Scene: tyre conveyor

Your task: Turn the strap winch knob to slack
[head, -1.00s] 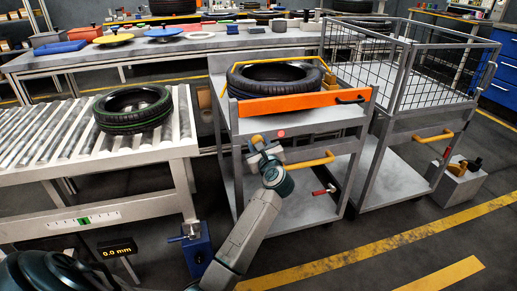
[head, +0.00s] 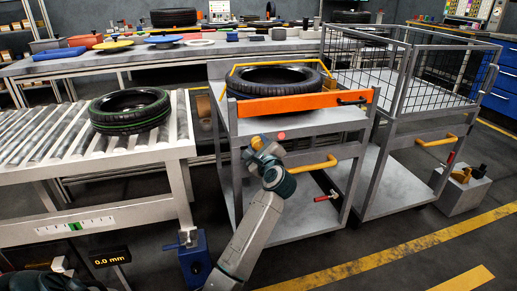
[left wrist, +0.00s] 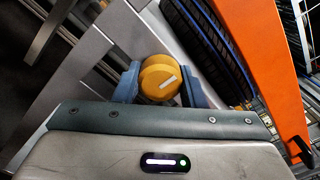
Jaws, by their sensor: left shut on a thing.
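My left gripper (head: 257,147) is at the front left corner of the grey cart (head: 312,122). In the left wrist view its two blue-grey fingers stand on either side of a round yellow knob (left wrist: 158,76), shut on it. The knob's face bears a short white mark, tilted slightly up to the right. In the head view the gripper mostly hides the knob. A black tyre (head: 275,79) lies on the cart behind an orange bar (head: 300,103), with a yellow frame (head: 277,63) around its back. My right gripper is not in view.
A roller conveyor (head: 60,140) with a green-striped tyre (head: 130,109) stands at the left. A yellow handle (head: 313,164) sticks out of the cart close to my gripper. A wire-cage trolley (head: 396,131) stands at the right. The front right floor is clear.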

